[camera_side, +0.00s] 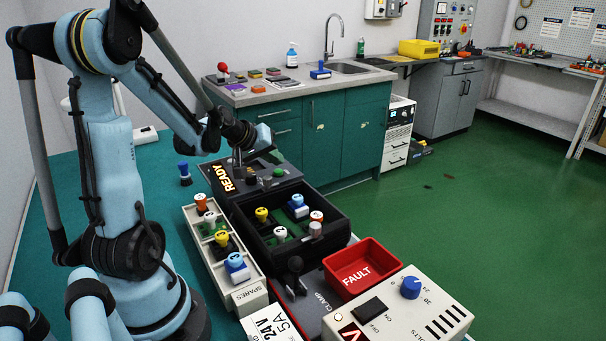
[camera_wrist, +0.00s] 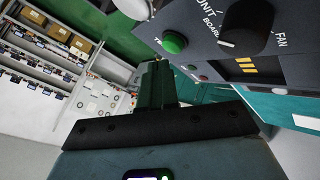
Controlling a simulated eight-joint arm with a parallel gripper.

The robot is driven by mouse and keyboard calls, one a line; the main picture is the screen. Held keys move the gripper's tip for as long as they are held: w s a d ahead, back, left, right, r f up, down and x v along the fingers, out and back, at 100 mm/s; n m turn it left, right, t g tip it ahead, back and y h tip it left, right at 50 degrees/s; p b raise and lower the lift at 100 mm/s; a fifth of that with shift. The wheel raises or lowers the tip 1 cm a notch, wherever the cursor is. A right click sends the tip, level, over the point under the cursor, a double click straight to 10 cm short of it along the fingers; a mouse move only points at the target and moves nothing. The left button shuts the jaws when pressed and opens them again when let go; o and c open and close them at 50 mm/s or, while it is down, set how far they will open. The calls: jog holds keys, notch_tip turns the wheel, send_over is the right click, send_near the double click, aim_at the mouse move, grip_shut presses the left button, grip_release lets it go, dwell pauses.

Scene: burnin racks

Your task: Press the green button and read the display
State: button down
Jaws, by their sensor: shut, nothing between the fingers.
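The green button (camera_wrist: 174,42) sits on a dark grey panel in the wrist view, left of a black knob. It also shows in the side view (camera_side: 279,172), at the right part of the panel. The display (camera_side: 228,178) is lit and reads "READY" in amber. My gripper (camera_side: 238,172) points down over the panel, between the display and the button. In the wrist view my gripper's dark green fingers (camera_wrist: 157,70) are together, with nothing held, close to the button in the picture. I cannot tell whether they touch the panel.
A black tray (camera_side: 338,241) with several coloured-top parts stands in front of the panel. A spares rack (camera_side: 252,287) is on its left. The red FAULT bin (camera_side: 378,254), the clamp (camera_side: 295,278) and a power supply (camera_side: 440,318) with a blue knob stand nearer the camera.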

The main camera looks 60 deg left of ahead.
aim_at(275, 171)
jog(key=shift+f, duration=0.35)
jog(key=shift+f, duration=0.4)
dwell(0.7)
jog(key=shift+r, duration=0.85)
jog(key=shift+r, duration=2.5)
